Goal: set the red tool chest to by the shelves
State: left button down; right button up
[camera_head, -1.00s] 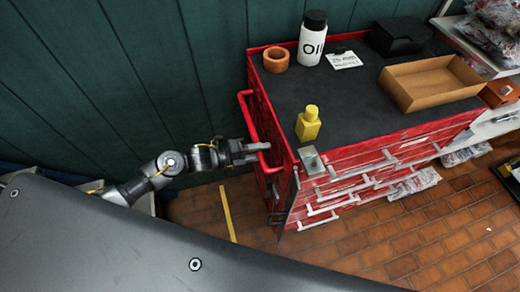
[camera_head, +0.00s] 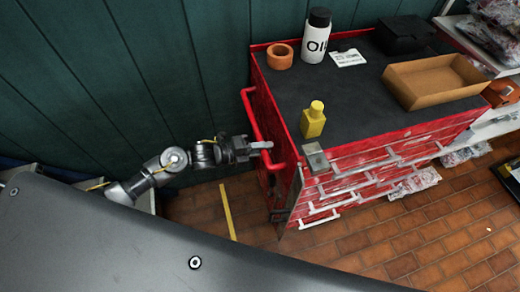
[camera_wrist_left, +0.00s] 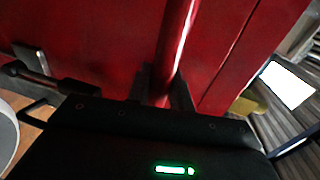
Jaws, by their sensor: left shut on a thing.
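The red tool chest (camera_head: 283,160) stands against the green wall, with a dark top and several white drawer handles on its front. A red tubular push handle (camera_head: 251,117) sticks out from its left side. My left gripper (camera_head: 262,146) is at this handle, near its front end. In the left wrist view the fingers (camera_wrist_left: 166,90) are closed around the red bar (camera_wrist_left: 174,45), with the red side panel behind. My right gripper is not in view.
On the chest top stand an orange tape roll (camera_head: 279,56), an oil bottle (camera_head: 316,36), a yellow bottle (camera_head: 313,119), a cardboard tray (camera_head: 434,81) and a black case (camera_head: 404,35). Shelves (camera_head: 484,45) are close at the right. A yellow line (camera_head: 227,211) marks the tiled floor.

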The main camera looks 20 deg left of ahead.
pick_arm(q)
jog(key=shift+w+d+r, duration=0.1)
jog(key=shift+w+d, duration=0.05)
jog(key=shift+d, duration=0.25)
jog(key=shift+w+d, duration=0.15)
jog(key=shift+d, duration=0.1)
jog(key=c, duration=1.6)
grip_release()
jog(key=o, duration=0.3)
jog(key=shift+w+d, duration=0.1)
jog(key=shift+s+a, duration=0.3)
jog(key=shift+a, duration=0.3)
jog(key=b+v, duration=0.2)
jog(key=v, duration=0.7)
jog(key=shift+s+a+b, duration=0.15)
jog(key=shift+a+b, duration=0.1)
jog(key=shift+b, duration=0.1)
